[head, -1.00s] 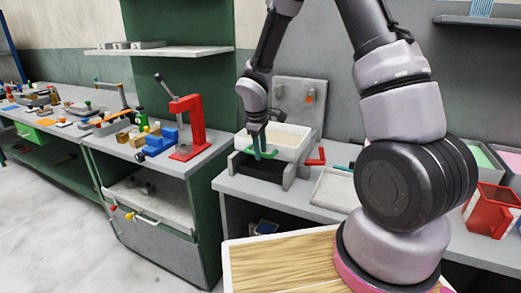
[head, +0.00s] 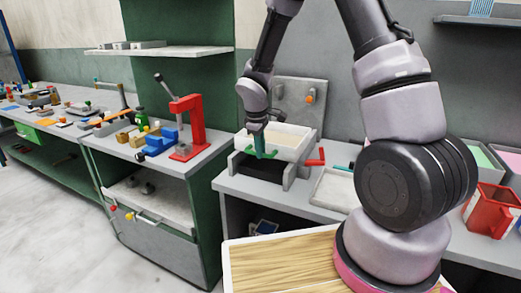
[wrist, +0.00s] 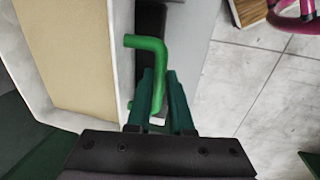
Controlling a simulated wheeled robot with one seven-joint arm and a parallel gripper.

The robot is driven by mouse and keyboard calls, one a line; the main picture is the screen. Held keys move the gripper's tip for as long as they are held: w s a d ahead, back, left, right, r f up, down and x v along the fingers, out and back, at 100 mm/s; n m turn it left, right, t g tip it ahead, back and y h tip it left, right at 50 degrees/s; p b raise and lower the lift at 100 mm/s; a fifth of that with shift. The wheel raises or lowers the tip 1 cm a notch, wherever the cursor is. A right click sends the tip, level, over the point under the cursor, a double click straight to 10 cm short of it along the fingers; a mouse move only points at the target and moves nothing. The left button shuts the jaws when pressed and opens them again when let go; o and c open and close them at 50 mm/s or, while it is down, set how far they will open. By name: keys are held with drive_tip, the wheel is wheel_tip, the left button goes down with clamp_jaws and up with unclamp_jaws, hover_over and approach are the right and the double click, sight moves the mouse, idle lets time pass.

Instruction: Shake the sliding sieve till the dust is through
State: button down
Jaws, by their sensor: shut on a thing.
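The sliding sieve (head: 300,150) is a pale, shallow box with a beige layer inside. It rests in a grey frame (head: 288,178) on the bench, above a dark opening. A green bar handle (head: 272,154) sticks out on its front side. My gripper (head: 261,150) reaches down in front of the box and is shut on this handle. In the wrist view the green handle (wrist: 153,48) runs between the two teal fingers of my gripper (wrist: 160,82). The sieve's beige layer (wrist: 75,50) fills the left. What lies below the sieve is mostly hidden.
A red lever press (head: 190,125) stands on the bench to the left. A small red piece (head: 316,160) lies right of the sieve frame, with a pale tray (head: 333,190) beside it. A red container (head: 490,210) stands at the far right.

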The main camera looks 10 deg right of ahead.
idle(0.6)
drive_tip(key=w+d, duration=0.1)
drive_tip(key=w, duration=0.1)
drive_tip(key=w+d, duration=0.4)
drive_tip(key=w, duration=0.1)
drive_tip(key=shift+r, duration=0.1)
drive_tip(key=c, duration=0.8)
unclamp_jaws()
wheel_tip(320, 180, up, 10)
drive_tip(key=s+a, duration=0.1)
drive_tip(key=shift+s+r, duration=0.25)
drive_tip(key=shift+s, duration=0.1)
